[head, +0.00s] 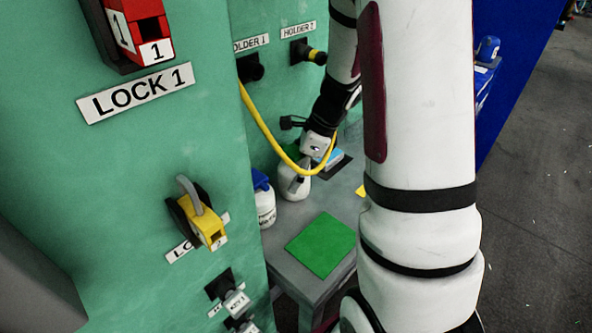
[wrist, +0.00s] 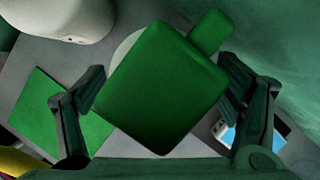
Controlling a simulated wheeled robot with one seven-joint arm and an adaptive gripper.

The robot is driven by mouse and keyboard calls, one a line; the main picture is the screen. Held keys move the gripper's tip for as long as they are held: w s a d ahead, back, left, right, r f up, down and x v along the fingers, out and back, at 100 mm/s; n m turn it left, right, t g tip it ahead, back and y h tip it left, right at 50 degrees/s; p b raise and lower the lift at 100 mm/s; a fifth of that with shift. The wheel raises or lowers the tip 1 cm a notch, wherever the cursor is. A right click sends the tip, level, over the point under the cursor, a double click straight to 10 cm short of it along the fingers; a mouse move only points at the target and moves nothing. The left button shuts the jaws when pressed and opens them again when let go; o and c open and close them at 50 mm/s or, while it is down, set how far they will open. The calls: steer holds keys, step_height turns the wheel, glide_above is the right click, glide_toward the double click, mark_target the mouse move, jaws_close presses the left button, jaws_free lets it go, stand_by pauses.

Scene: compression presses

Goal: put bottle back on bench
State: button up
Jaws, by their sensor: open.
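A white bottle with a green top stands on the grey bench (head: 345,205). Its white body (head: 294,184) shows below my wrist in the head view. In the wrist view its green top (wrist: 160,88) fills the middle, between the fingers of my gripper (wrist: 162,68). The fingers are open, one on each side of the top, with no clear grip on it. Whether either finger touches it I cannot tell. In the head view my wrist hides most of the bottle's top.
A white bottle with a blue cap (head: 262,183) stands left of it, beside the green press wall. A green square (head: 321,245) lies bare on the bench. A yellow hose (head: 262,124) loops across near my wrist. A blue-and-white item (wrist: 226,133) lies right of the bottle.

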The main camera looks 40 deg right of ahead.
steer(key=p+v, duration=0.2)
steer(key=v, duration=1)
steer(key=shift+a+r, duration=0.1)
steer(key=shift+r, duration=0.05)
